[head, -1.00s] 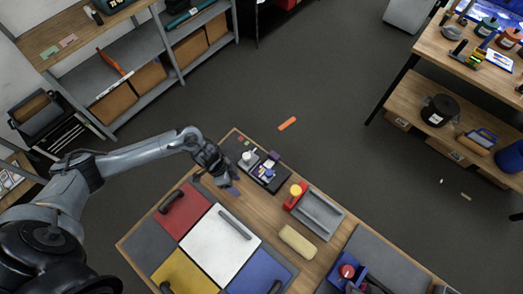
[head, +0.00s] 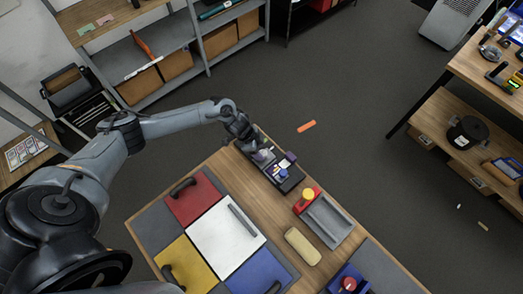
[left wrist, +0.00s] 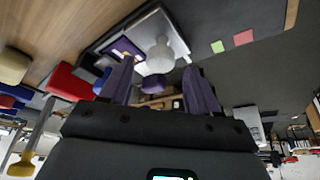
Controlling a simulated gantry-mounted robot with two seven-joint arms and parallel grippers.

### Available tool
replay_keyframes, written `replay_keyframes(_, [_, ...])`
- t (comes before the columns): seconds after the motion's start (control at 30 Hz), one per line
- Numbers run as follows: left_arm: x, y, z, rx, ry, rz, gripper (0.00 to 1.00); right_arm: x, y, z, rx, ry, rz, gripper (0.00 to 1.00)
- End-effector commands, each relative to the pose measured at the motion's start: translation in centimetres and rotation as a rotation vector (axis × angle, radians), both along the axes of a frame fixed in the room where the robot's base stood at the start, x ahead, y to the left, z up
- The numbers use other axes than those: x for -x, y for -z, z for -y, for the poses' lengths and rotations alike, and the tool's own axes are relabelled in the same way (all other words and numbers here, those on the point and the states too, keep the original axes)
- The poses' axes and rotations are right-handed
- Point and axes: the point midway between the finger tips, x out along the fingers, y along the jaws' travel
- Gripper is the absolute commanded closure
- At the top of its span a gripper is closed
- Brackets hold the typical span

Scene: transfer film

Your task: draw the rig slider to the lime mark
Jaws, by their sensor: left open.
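In the head view my left gripper (head: 262,154) hides that knob. A lime square (left wrist: 217,46) lies on a dark surface, beside a pink square (left wrist: 243,37).
A red-ended grey tray (head: 327,220) with a yellow knob (head: 308,194) and a tan block (head: 302,246) are near the rig. Coloured panels, such as the white one (head: 220,245), cover the table's left part. An orange piece (head: 306,126) lies on the floor.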

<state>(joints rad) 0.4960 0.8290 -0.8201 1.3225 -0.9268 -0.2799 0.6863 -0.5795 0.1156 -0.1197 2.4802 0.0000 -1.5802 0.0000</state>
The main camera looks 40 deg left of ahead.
Motion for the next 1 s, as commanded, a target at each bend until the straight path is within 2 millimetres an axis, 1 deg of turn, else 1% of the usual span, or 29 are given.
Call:
replay_keyframes(0.1, [-0.4,1.1,0.5,0.002,-0.001,0.0,0.39,0.0,0.0,0.0,0.0,0.0,0.0,0.57])
replay_keyframes(0.2, [-0.6,1.7,0.6,0.001,0.0,0.002,0.39,0.0,0.0,0.0,0.0,-0.001,0.0,0.57])
replay_keyframes(0.33, [-0.6,2.0,0.7,0.001,0.0,0.002,0.39,0.0,0.0,0.1,0.003,-0.002,-0.001,0.57])
replay_keyframes(0.57, [-0.6,2.1,0.7,0.0,0.0,0.001,0.39,0.0,0.0,0.2,0.008,-0.006,0.0,0.57])
replay_keyframes(0.6, [-0.6,2.1,0.7,0.0,0.0,0.001,0.42,0.0,0.0,0.2,0.008,-0.006,0.0,0.57])
replay_keyframes(0.67, [-0.6,2.1,0.7,0.0,0.0,0.001,0.51,0.0,0.0,0.2,0.008,-0.006,-0.001,0.57])
replay_keyframes(0.9, [-0.6,2.1,0.7,0.0,0.0,0.001,0.88,0.1,0.0,0.2,0.007,-0.006,-0.001,0.57])
replay_keyframes(0.97, [-0.6,2.1,0.7,0.0,0.0,0.001,0.97,0.0,0.0,0.2,0.007,-0.005,-0.001,0.57])
replay_keyframes(1.0, [-0.6,2.1,0.7,0.0,0.0,0.001,1.0,0.0,0.0,0.1,0.007,-0.005,-0.001,0.57])
